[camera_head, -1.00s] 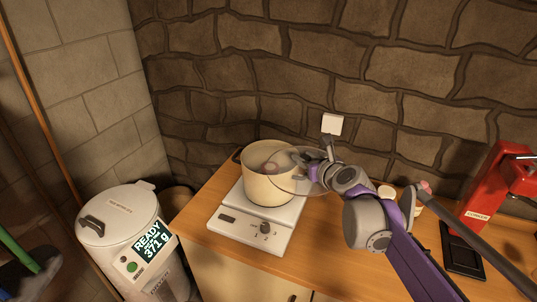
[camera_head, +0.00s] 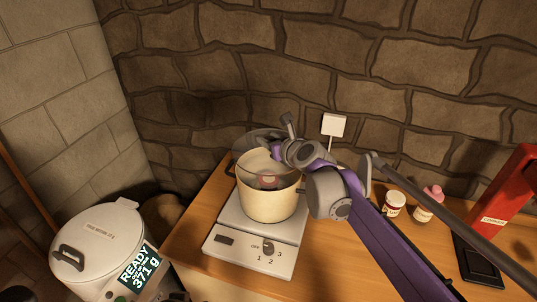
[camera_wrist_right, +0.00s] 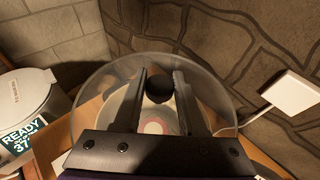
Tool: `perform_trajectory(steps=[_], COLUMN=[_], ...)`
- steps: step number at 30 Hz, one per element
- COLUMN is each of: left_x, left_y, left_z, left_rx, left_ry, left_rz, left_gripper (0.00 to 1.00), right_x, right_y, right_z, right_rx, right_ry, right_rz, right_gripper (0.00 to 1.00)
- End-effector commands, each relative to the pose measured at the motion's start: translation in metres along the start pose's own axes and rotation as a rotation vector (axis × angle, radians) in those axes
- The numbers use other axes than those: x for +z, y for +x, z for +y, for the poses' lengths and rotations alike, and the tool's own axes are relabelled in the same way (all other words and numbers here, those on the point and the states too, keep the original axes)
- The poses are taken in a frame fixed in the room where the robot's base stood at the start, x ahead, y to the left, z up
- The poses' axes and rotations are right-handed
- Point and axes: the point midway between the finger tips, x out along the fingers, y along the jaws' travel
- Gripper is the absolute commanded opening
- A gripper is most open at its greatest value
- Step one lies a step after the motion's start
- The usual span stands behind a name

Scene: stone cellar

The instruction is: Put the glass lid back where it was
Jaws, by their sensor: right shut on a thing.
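The clear glass lid (camera_head: 246,143) hangs tilted above the back of the cream pot (camera_head: 268,205), partly over its opening. My right gripper (camera_head: 280,152) is shut on the lid's dark knob, which shows between the two fingers in the right wrist view; the glass lid (camera_wrist_right: 88,105) spreads around them there. The pot stands on a white hot plate (camera_head: 250,249). I cannot tell whether the lid's lower edge touches the pot rim. My left gripper is out of view.
A white machine (camera_head: 95,235) with a "READY 371 g" display stands left of the wooden counter (camera_head: 345,260). A white wall box (camera_head: 334,125) is behind; the stone wall is close.

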Motion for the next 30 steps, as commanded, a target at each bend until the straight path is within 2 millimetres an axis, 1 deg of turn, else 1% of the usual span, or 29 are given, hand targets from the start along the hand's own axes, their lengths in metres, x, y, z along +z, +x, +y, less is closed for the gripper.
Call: perform_trajectory(steps=[4,9,12,21,30], left_x=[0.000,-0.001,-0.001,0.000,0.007], left_y=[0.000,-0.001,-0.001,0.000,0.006], left_z=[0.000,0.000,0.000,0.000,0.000], left_rx=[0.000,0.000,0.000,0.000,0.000], left_ry=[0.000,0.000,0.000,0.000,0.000], left_rz=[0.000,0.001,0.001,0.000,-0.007], left_gripper=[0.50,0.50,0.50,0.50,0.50], right_x=[-0.012,-0.035,-0.043,-0.046,-0.055], right_y=[0.005,0.014,0.017,0.017,0.020], right_z=[0.000,-0.001,0.000,0.000,0.000], right_rx=[-0.001,-0.001,-0.001,-0.001,0.000], right_ry=[0.000,0.000,0.000,0.000,0.001], right_rz=[-0.001,-0.001,-0.001,-0.001,0.000], right_gripper=[0.00,0.00,0.00,0.00,0.00])
